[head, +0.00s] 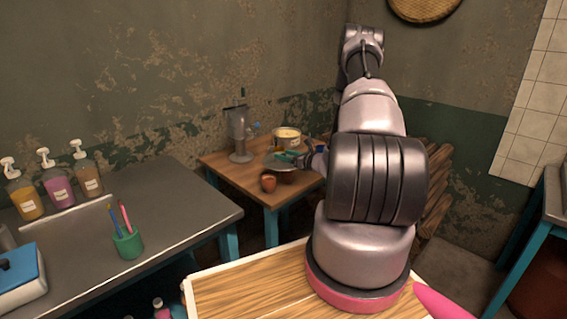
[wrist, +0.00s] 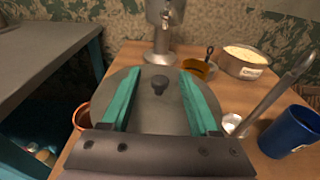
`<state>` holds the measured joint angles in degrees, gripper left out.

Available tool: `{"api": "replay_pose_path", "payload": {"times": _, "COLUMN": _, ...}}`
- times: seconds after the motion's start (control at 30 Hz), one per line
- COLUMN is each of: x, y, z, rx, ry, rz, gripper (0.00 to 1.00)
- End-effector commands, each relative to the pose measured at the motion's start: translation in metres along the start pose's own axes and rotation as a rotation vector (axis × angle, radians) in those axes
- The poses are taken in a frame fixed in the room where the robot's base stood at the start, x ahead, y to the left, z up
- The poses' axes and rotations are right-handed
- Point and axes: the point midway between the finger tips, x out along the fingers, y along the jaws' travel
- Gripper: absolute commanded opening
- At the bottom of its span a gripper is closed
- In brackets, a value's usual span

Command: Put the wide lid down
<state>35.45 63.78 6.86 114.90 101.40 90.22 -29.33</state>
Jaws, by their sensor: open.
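The wide lid (wrist: 150,118) is a grey disc with a dark knob (wrist: 159,84), lying below my gripper in the wrist view. My gripper (wrist: 160,72) is open, its teal fingers on either side of the knob with visible gaps. In the head view my gripper (head: 289,156) is low over the small wooden table, and the lid (head: 281,166) shows just under it. My gripper's palm hides the near part of the lid. I cannot tell what the lid rests on.
On the wooden table (wrist: 120,58), a metal appliance (wrist: 160,45) stands behind the lid. A pot of pale contents (wrist: 246,65), an amber cup (wrist: 200,70), a ladle (wrist: 268,103) and a blue mug (wrist: 290,132) stand right. A reddish cup (wrist: 82,116) is close at left.

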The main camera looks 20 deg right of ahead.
Motion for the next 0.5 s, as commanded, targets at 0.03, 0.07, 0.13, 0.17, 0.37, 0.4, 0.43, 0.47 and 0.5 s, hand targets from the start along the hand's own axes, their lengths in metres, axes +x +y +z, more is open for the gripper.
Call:
{"api": "replay_pose_path", "payload": {"times": 0.03, "x": 0.0063, "y": 0.0003, "z": -0.0002, "rx": -0.001, "ry": 0.000, "rz": 0.001, "gripper": 0.61}}
{"api": "replay_pose_path", "payload": {"times": 0.07, "x": 0.0087, "y": 0.0001, "z": -0.0002, "rx": 0.000, "ry": 0.000, "rz": 0.001, "gripper": 0.61}}
{"api": "replay_pose_path", "payload": {"times": 0.13, "x": 0.0123, "y": -0.0003, "z": -0.0002, "rx": 0.000, "ry": 0.000, "rz": 0.000, "gripper": 0.61}}
{"api": "replay_pose_path", "payload": {"times": 0.17, "x": 0.0129, "y": -0.0004, "z": -0.0003, "rx": 0.001, "ry": 0.000, "rz": 0.000, "gripper": 0.61}}
{"api": "replay_pose_path", "payload": {"times": 0.37, "x": 0.0130, "y": -0.0003, "z": -0.0002, "rx": 0.001, "ry": 0.001, "rz": -0.001, "gripper": 0.61}}
{"api": "replay_pose_path", "payload": {"times": 0.4, "x": 0.0130, "y": -0.0003, "z": -0.0002, "rx": 0.001, "ry": 0.001, "rz": -0.001, "gripper": 0.46}}
{"api": "replay_pose_path", "payload": {"times": 0.43, "x": 0.0129, "y": -0.0003, "z": -0.0002, "rx": 0.001, "ry": 0.001, "rz": -0.001, "gripper": 0.35}}
{"api": "replay_pose_path", "payload": {"times": 0.47, "x": 0.0129, "y": -0.0003, "z": -0.0002, "rx": 0.001, "ry": 0.001, "rz": -0.001, "gripper": 0.23}}
{"api": "replay_pose_path", "payload": {"times": 0.5, "x": 0.0129, "y": -0.0003, "z": -0.0002, "rx": 0.001, "ry": 0.001, "rz": 0.000, "gripper": 0.08}}
